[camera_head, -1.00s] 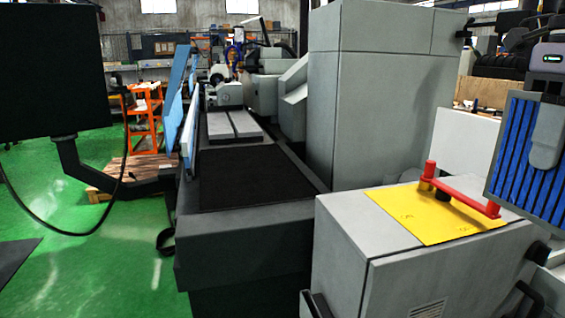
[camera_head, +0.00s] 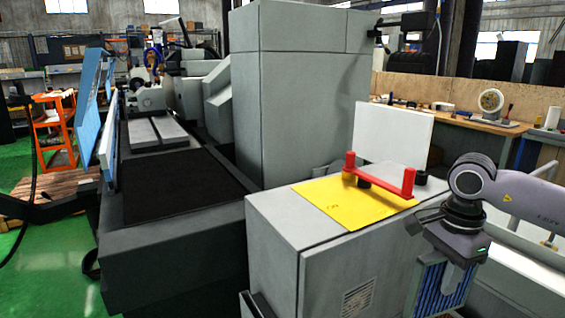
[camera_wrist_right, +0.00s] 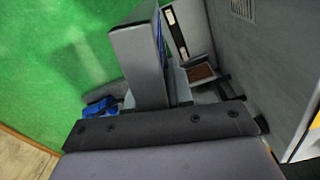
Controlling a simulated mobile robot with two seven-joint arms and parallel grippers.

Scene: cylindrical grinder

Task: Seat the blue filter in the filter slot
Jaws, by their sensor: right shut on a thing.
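The blue filter (camera_head: 437,290) is a panel with dark slats at the lower right of the head view. My right gripper (camera_head: 458,268) is shut on its upper part and holds it upright, beside the right side of the grey cabinet (camera_head: 275,255). The filter's lower end is cut off by the picture edge. In the right wrist view the filter (camera_wrist_right: 140,68) shows mostly as a grey edge. I cannot clearly make out the filter slot. My left gripper is not in view.
A yellow plate (camera_head: 335,208) with a red handle (camera_head: 380,178) lies on the cabinet top. A white panel (camera_head: 393,135) stands behind it. The grinder's dark bed (camera_head: 165,185) is at the left. A workbench (camera_head: 470,119) runs along the back right.

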